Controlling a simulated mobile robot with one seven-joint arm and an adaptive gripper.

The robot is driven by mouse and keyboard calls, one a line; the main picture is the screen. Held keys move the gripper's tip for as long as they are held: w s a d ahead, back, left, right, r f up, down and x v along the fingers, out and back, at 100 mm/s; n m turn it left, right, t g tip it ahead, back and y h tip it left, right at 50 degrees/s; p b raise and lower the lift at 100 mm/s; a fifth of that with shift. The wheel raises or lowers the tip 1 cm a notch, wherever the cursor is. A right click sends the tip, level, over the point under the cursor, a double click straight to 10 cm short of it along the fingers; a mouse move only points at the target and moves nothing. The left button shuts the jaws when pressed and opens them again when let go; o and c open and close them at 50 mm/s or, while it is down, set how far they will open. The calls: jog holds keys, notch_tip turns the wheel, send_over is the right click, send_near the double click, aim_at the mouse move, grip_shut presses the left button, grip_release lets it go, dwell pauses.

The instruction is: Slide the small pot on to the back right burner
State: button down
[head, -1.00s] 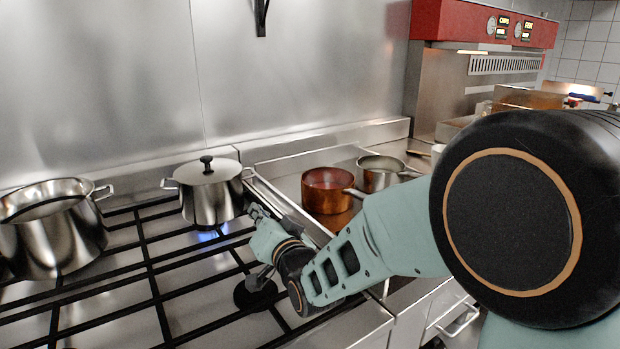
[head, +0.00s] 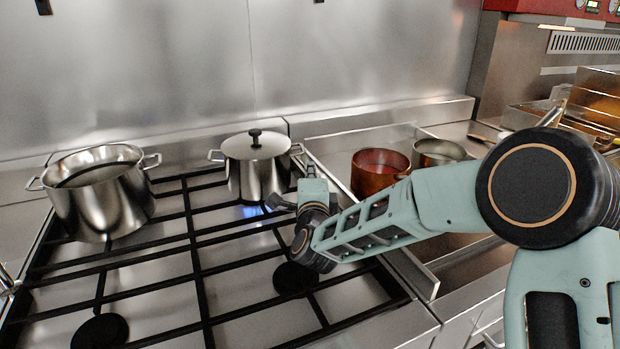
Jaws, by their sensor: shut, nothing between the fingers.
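The small pot (head: 257,172) is a shiny steel pot with a lid, a black knob and two side handles. It stands upright at the back right of the gas hob, over a blue flame (head: 250,211) that shows at its lower front edge. My gripper (head: 274,203) is shut and empty, low at the pot's front right side. Whether its fingers touch the pot wall I cannot tell. The front right burner (head: 295,280) is bare, below my wrist.
A larger open steel pot (head: 100,200) stands at the back left. The front left burner (head: 100,332) is bare. A copper pan (head: 379,173) and a second pan (head: 437,152) stand on the counter to the right. A steel wall (head: 200,60) closes off the back.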

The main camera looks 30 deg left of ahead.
aim_at(285, 167)
jog(key=shift+w+a, duration=0.2)
jog(key=shift+a, duration=2.15)
jog(key=shift+s, duration=0.1)
jog(key=shift+s+a+b, duration=0.85)
jog(key=shift+s, duration=0.05)
